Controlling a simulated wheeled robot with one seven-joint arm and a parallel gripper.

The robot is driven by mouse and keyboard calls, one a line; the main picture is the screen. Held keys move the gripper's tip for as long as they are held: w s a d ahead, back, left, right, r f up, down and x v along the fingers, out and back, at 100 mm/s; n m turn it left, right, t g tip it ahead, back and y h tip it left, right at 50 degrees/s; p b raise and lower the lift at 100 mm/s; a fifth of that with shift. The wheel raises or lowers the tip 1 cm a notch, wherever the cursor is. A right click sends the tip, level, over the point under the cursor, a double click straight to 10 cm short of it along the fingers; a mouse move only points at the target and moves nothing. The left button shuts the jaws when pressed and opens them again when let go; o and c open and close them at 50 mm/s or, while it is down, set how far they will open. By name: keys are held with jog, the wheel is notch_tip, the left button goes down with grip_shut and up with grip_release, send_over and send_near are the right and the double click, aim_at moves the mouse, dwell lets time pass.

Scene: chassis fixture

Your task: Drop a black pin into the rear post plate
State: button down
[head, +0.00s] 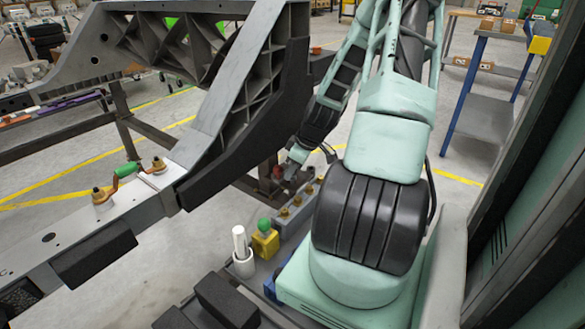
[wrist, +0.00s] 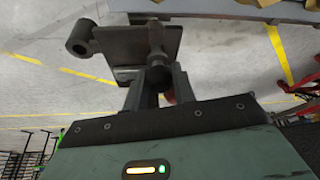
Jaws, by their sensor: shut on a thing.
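In the wrist view, my gripper (wrist: 160,88) is shut on a black pin (wrist: 157,48), which stands up between the two fingers with a rounded, wider part near them. Behind the pin is a dark grey plate (wrist: 120,45) with a round hollow tube on its left end, which looks like the rear post plate. The pin overlaps the plate's right part in this view; I cannot tell whether it is in a hole or only in front. In the head view, my gripper (head: 288,172) is low beside the chassis, small and partly hidden, and the pin cannot be made out.
The grey chassis rail (head: 225,95) rises left of my arm. A block with several brass-coloured pieces (head: 297,200) lies just below my gripper. Nearer stand a yellow block with a green knob (head: 265,243) and a white cylinder (head: 240,240). A blue-framed cart (head: 480,115) is at right.

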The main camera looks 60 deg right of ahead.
jog(key=shift+f+b, duration=0.3)
jog(key=shift+f, duration=0.45)
jog(key=c, duration=1.1)
grip_release()
jog(key=shift+c, duration=0.5)
jog(key=shift+r, duration=0.15)
notch_tip(320, 180, up, 7)
jog(key=p, duration=0.7)
jog(key=shift+p, duration=0.3)
